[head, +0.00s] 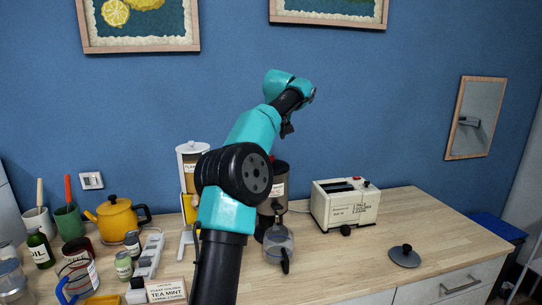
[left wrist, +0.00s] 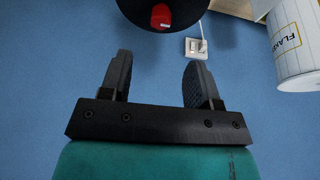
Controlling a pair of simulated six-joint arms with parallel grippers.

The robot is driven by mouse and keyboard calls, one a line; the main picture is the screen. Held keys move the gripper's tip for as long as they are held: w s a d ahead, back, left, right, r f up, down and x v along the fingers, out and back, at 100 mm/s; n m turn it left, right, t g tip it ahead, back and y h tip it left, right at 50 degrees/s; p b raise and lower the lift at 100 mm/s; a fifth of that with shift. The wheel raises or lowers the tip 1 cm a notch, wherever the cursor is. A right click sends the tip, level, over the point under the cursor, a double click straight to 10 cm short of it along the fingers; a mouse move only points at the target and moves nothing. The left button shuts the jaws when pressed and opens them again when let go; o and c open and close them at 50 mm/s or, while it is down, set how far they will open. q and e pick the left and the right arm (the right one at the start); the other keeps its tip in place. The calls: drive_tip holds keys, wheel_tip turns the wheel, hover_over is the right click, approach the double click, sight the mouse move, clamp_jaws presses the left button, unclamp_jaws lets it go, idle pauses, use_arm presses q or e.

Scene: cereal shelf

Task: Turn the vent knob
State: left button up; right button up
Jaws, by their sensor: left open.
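A round black thing with a red knob-like piece (left wrist: 161,16) in its middle is cut off by the top edge of the left wrist view. I cannot tell for sure that it is the vent knob; I make out no vent knob in the head view, where my arm hides part of the wall. My left gripper (left wrist: 158,62) is open and empty, its fingers apart and short of the black thing. In the head view the left gripper (head: 288,130) is small and dark, high before the blue wall. My right gripper is not in view.
A cream toaster (head: 345,204) is to the right. Cups, a yellow teapot (head: 117,218) and jars crowd the left. The counter's right part is mostly clear.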

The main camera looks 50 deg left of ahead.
use_arm(q)
drive_tip(key=x, duration=0.9)
drive_tip(key=shift+a+f, duration=0.1)
drive_tip(key=shift+f, duration=0.25)
drive_tip(key=shift+c, duration=0.3)
drive_tip(key=c, duration=0.9)
